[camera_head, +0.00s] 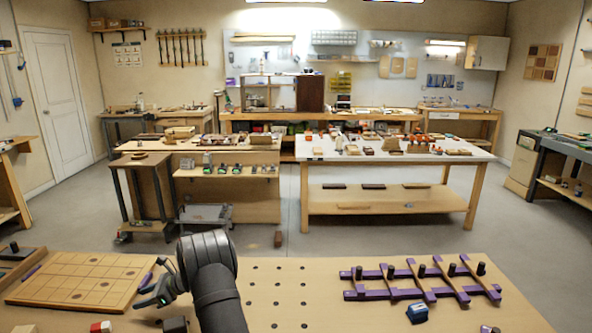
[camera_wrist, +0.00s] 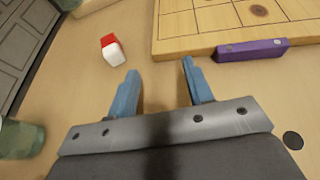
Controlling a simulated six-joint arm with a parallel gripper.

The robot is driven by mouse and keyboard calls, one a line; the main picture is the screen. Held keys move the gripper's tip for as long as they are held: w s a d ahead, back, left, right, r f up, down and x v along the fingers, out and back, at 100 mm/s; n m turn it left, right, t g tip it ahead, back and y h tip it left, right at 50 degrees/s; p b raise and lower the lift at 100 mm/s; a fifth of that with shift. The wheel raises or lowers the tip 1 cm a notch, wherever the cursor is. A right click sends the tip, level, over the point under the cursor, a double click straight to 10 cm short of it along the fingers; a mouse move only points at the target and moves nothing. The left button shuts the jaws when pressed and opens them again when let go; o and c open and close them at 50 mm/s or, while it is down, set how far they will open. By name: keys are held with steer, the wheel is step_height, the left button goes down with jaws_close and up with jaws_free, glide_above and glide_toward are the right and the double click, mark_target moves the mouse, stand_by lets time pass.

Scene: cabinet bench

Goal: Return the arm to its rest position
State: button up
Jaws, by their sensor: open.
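My gripper (camera_wrist: 158,88) is open, with two blue fingers spread apart and nothing between them in the wrist view. In the head view my gripper (camera_head: 146,294) is at the left part of the bench (camera_head: 345,318), near the right edge of a wooden grid board (camera_head: 75,281). A red and white block (camera_wrist: 112,50) lies on the bench beyond the left finger. It also shows at the front of the head view (camera_head: 100,327). A purple bar (camera_wrist: 252,50) lies along the near edge of the board, apart from the right finger.
A purple rack with wooden slats and black knobs (camera_head: 420,278) lies at the bench's right. A blue block (camera_head: 417,313) is in front of it. Dark holes dot the bench's middle (camera_head: 278,284). A greenish transparent object (camera_wrist: 20,138) stands at the wrist view's left edge.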

mark_target(150, 310)
steer(key=shift+d+f, duration=0.15)
steer(key=shift+f, duration=1.35)
steer(key=shift+o, duration=0.2)
